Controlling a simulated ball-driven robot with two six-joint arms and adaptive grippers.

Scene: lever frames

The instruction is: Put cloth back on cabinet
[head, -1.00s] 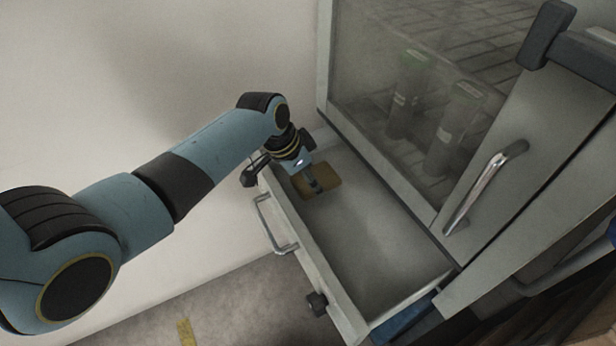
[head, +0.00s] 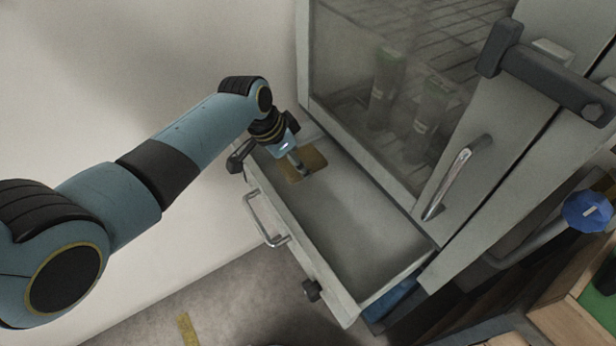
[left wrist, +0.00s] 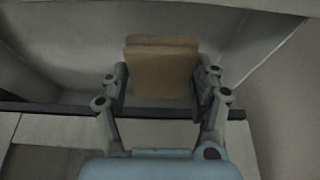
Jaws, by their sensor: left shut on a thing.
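A brown-tan cloth (head: 311,160) is in the far left end of the open cabinet drawer (head: 365,235). My left gripper (head: 299,168) reaches down over the drawer's left end at the cloth. In the left wrist view the cloth (left wrist: 160,72) is a folded, flat block between the two fingers of my left gripper (left wrist: 160,92), which is shut on it. The grey cabinet (head: 385,165) stands behind the drawer, with a glass front and a metal handle. My right gripper is not in view.
The drawer is pulled out and otherwise looks empty; its front has a metal handle (head: 263,220) and a dark knob (head: 312,290). Bottles (head: 385,88) stand behind the glass. A blue knob (head: 588,211) and wooden crates (head: 570,310) are at right. A pale wall is at left.

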